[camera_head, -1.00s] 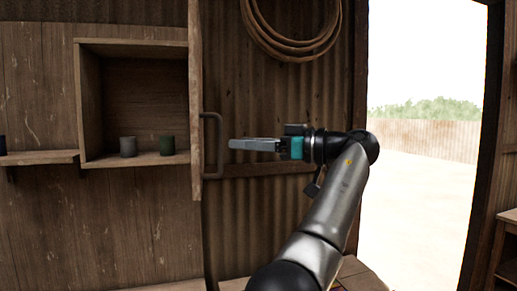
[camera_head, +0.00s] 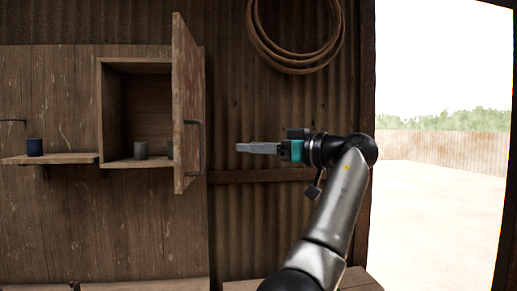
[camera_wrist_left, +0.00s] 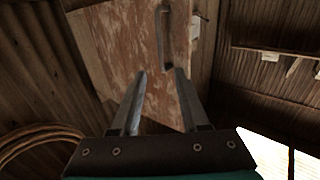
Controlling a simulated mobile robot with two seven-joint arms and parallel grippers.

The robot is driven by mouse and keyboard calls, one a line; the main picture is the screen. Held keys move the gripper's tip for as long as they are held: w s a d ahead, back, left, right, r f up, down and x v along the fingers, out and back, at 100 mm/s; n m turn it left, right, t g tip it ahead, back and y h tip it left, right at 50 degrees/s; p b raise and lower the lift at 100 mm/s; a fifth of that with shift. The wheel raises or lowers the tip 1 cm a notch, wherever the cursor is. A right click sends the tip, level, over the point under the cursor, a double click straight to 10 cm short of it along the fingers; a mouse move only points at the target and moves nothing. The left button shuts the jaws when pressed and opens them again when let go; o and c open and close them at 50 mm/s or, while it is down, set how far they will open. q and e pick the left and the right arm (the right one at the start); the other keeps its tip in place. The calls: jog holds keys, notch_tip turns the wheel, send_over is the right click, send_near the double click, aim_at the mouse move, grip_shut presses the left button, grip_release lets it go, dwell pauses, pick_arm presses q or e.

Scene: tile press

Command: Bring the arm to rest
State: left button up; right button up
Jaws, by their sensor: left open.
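My left gripper (camera_head: 240,147) is open and empty, pointing left in the head view, to the right of the cabinet door. In the left wrist view its two fingers (camera_wrist_left: 160,73) stand apart with nothing between them. The worn wooden cabinet door (camera_head: 187,90) stands open, swung out from the wall cabinet (camera_head: 113,115). Its dark bar handle (camera_head: 202,147) is left of my fingertips, with a gap in the picture. The door (camera_wrist_left: 120,40) and handle (camera_wrist_left: 164,38) also show beyond the fingers in the left wrist view. My right gripper is not in view.
A coiled rope (camera_head: 293,50) hangs above my gripper. A bright doorway opens at right.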

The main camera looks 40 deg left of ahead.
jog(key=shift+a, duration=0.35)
